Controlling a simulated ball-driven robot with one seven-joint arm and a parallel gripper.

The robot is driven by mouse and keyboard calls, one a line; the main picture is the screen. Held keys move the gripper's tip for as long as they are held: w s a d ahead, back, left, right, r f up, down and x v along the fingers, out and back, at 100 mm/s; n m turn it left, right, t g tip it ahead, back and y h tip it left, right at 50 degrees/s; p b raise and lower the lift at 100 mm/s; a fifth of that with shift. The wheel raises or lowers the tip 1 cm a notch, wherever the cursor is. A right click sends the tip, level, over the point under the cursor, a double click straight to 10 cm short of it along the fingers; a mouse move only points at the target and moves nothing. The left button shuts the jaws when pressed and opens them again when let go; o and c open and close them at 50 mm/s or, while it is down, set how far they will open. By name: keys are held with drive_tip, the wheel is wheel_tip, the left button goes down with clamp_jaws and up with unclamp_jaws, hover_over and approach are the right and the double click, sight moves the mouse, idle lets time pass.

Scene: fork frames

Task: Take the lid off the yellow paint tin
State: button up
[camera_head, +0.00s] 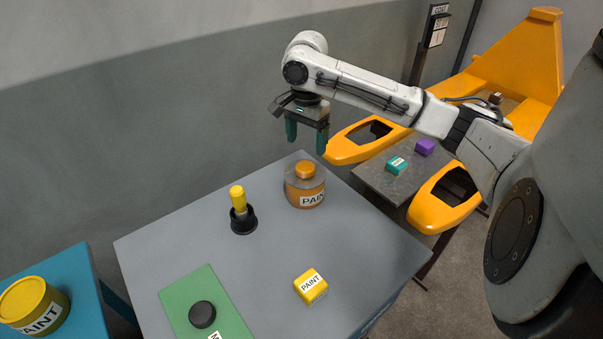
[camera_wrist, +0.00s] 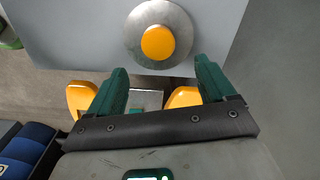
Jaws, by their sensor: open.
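A yellow paint tin (camera_head: 36,308) with a yellow top and a PAINT label stands on the blue table at the far left, partly cut off by the frame edge. An orange-yellow tin (camera_head: 305,190), also labelled PAINT, stands upright on the grey table. Its grey lid (camera_head: 292,173) with an orange knob (camera_head: 305,168) is on. My gripper (camera_head: 306,147) is open and empty, pointing down, higher than this tin and apart from it. In the wrist view the grey lid (camera_wrist: 182,25) and its knob (camera_wrist: 158,43) lie just beyond my gripper's spread fingertips (camera_wrist: 160,66).
The grey table (camera_head: 250,275) also holds a yellow-handled tool in a black holder (camera_head: 243,219), a yellow PAINT box (camera_head: 311,287), and a green mat (camera_head: 185,290) with a black knob (camera_head: 202,314). An orange frame (camera_head: 345,148) and a low surface with teal (camera_head: 396,166) and purple (camera_head: 425,147) blocks stand right.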

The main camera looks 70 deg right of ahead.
sight(306, 165)
drive_tip(key=shift+s+f, duration=0.1)
drive_tip(key=shift+f, duration=3.5)
drive_tip(key=shift+a, duration=0.1)
drive_tip(key=c, duration=1.1)
drive_tip(key=shift+c, duration=0.2)
